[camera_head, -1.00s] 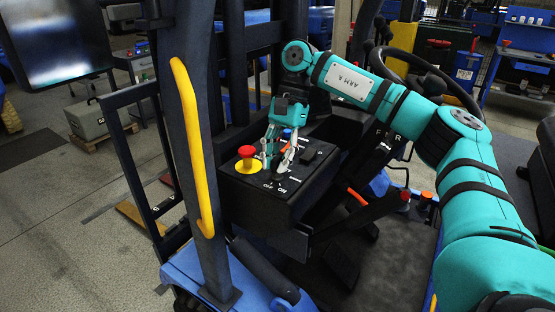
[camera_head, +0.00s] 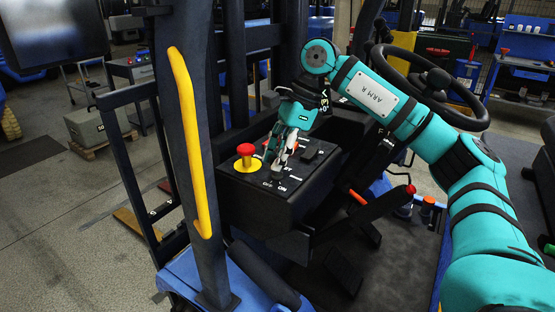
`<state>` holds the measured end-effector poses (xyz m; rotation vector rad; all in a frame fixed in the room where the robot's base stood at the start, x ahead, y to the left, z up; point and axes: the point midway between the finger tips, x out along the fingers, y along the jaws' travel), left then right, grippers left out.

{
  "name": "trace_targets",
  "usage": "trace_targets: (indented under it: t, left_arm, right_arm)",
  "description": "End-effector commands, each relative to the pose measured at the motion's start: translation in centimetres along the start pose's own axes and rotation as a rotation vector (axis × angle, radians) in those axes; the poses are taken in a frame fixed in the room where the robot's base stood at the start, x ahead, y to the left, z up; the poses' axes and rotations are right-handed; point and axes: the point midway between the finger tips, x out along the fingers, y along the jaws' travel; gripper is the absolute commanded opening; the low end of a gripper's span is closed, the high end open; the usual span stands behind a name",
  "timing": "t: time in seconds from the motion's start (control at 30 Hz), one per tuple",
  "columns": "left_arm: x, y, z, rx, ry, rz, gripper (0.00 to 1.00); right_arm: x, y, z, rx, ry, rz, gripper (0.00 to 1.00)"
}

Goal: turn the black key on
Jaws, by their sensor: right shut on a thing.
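The black key (camera_head: 277,173) sits in the top of the dark control panel (camera_head: 250,190), just above the white OFF and ON labels. It is small and mostly hidden by the fingers. My right gripper (camera_head: 276,163) reaches down from the upper right and is shut on the key. Which label the key points at is too small to tell. My left gripper is not in view.
A red mushroom button (camera_head: 246,150) on a yellow base stands just left of the gripper. A black rocker switch (camera_head: 309,152) lies to its right. A dark post with a yellow handrail (camera_head: 191,140) stands at left; the steering wheel (camera_head: 430,82) is behind my arm.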

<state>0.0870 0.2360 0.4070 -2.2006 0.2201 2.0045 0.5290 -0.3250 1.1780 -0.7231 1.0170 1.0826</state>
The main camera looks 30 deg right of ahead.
Motion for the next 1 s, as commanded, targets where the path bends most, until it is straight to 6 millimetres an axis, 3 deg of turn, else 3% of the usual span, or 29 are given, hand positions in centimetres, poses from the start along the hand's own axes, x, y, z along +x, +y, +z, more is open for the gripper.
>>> trace_targets:
  t: [0.67, 0.7, 0.87, 1.0]
  left_arm:
    - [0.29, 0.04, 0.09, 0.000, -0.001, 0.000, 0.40]
    - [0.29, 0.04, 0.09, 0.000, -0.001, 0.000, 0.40]
    - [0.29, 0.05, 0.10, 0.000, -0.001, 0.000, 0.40]
    - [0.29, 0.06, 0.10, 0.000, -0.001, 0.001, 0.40]
  right_arm:
    - [0.02, -0.01, -0.02, 0.071, 0.001, -0.028, 0.00]
    - [0.02, -0.01, -0.02, 0.071, 0.001, -0.028, 0.16]
    - [0.02, -0.01, -0.02, 0.070, 0.001, -0.028, 0.37]
    - [0.02, 0.00, -0.01, 0.069, 0.001, -0.028, 0.38]
